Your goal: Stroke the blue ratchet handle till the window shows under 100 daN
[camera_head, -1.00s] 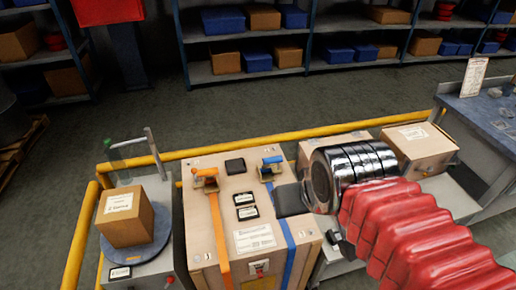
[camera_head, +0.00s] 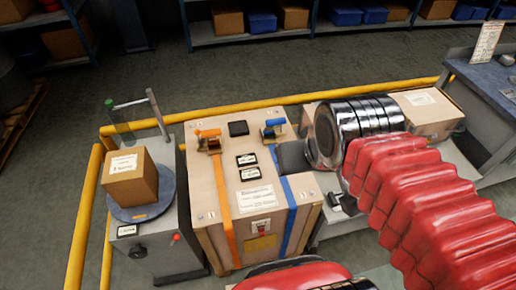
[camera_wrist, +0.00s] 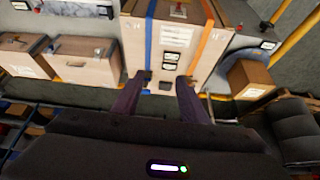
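A light wooden crate (camera_head: 222,195) carries an orange strap (camera_head: 222,195) and a blue strap (camera_head: 287,195). The blue ratchet handle (camera_head: 273,124) sits on the blue strap at the crate's far top edge. The orange ratchet (camera_head: 208,138) is to its left. Two small dark label-like windows (camera_head: 246,159) lie between the straps; their text is too small to read. My gripper (camera_wrist: 160,78) is open, its two dark fingers apart over the crate top in the wrist view. In the head view only its grey body (camera_head: 292,156) shows, right of and nearer than the blue ratchet.
A cardboard box (camera_head: 130,178) stands on a round blue plate at left. A yellow rail (camera_head: 240,116) runs behind the crate. Another box (camera_head: 425,108) is at right, beside a workbench (camera_head: 485,90). Shelves stand at the back. My red-sleeved arm hides the right foreground.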

